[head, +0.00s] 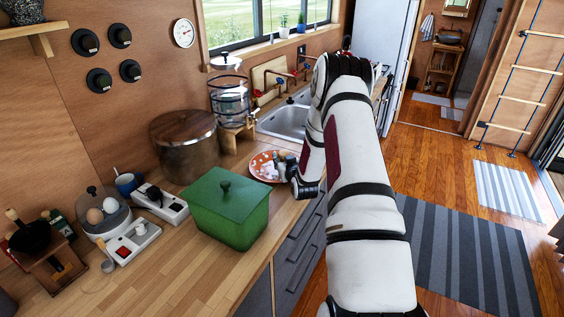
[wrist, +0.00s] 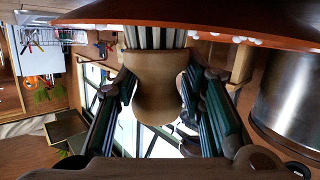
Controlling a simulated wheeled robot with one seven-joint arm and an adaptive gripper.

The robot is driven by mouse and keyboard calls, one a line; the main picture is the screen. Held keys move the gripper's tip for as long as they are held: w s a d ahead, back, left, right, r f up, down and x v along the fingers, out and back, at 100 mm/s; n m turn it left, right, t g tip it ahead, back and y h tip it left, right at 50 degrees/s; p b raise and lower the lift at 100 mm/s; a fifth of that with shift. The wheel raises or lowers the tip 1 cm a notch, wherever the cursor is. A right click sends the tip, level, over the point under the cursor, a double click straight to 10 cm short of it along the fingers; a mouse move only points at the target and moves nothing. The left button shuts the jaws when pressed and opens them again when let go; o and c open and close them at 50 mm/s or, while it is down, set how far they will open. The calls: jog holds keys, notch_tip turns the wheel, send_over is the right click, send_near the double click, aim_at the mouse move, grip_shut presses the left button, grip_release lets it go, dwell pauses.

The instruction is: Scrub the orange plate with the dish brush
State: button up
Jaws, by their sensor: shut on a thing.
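The orange plate (head: 260,159) with white spots lies on the wooden counter beside the sink in the head view. Part of it is hidden by my gripper and arm. In the wrist view the plate's underside or rim (wrist: 215,14) fills the top edge. My gripper (wrist: 157,85) is shut on the dish brush (wrist: 155,98), holding its brown body between both fingers. The pale bristles point at the plate and meet its edge in the picture; I cannot tell how firmly they touch. In the head view the brush is mostly hidden.
A green lidded box (head: 228,212) stands on the counter just in front of the plate. A large metal pot (head: 187,155) with a wooden lid and a glass dispenser (head: 229,100) stand behind. The sink (head: 288,121) is beyond. An egg cooker (head: 104,215) stands at the left.

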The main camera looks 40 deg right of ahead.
jog(key=shift+w+d+f, duration=0.1)
jog(key=shift+w+d, duration=0.35)
jog(key=shift+w, duration=0.05)
jog(key=shift+a, duration=0.1)
jog(key=shift+w+a+r, duration=0.3)
jog(key=shift+a+r, duration=0.05)
jog(key=shift+a, duration=0.2)
jog(key=shift+w+a+r, duration=0.25)
jog(key=shift+a+r, duration=0.05)
jog(key=shift+a, duration=0.2)
jog(key=shift+r+p, duration=1.3)
jog(key=shift+r, duration=2.25)
jog(key=shift+s, duration=0.1)
